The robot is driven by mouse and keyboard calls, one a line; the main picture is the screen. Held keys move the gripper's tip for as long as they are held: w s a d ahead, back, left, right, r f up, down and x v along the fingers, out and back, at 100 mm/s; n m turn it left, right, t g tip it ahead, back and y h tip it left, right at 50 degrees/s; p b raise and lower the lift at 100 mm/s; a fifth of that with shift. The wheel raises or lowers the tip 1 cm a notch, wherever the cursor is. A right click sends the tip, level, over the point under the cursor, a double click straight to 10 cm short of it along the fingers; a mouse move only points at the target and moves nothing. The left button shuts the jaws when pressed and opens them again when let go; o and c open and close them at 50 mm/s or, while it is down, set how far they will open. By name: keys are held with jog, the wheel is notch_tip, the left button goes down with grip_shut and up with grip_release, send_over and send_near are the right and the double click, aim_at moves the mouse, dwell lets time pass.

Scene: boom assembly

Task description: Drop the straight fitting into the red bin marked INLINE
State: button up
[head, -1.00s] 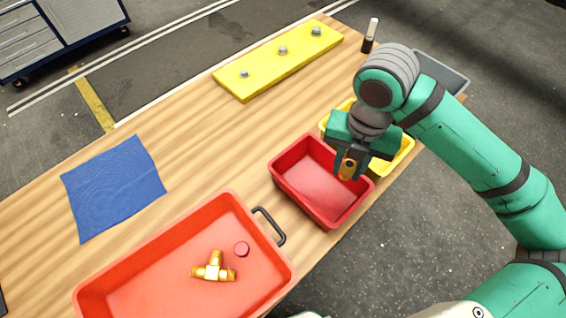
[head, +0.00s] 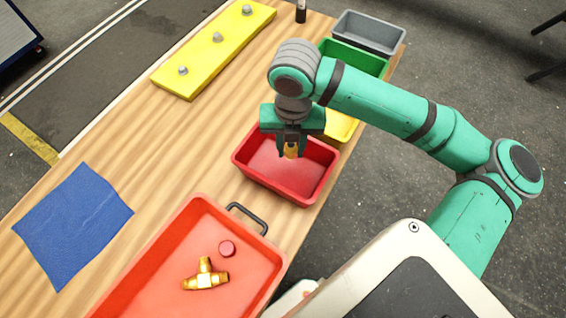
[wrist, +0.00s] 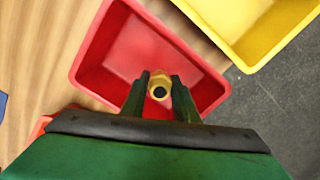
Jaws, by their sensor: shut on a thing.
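My gripper (head: 291,150) is shut on the brass straight fitting (head: 291,152) and holds it over the red bin (head: 312,191). In the wrist view the fitting (wrist: 159,88) shows its round open end between the two fingers (wrist: 160,95). The red bin (wrist: 95,50) lies below and around it in that view, and its visible floor is empty. I cannot tell how far above the bin floor the fitting hangs. No INLINE marking can be read from these views.
A yellow bin (head: 341,127), a green bin (head: 353,58) and a grey bin (head: 369,34) stand beyond. A blue cloth (head: 72,222) and a yellow board (head: 215,48) lie on the wooden table.

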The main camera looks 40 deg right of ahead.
jog(key=shift+d, duration=0.1)
jog(key=o, duration=1.2)
jog(key=shift+w, duration=0.1)
jog(key=shift+s+d, duration=0.1)
jog(key=shift+s, duration=0.1)
jog(key=shift+w+r, duration=0.1)
jog(key=shift+r, duration=0.1)
notch_tip(320, 180, up, 10)
jog(key=shift+f, duration=0.1)
jog(key=shift+r, duration=0.25)
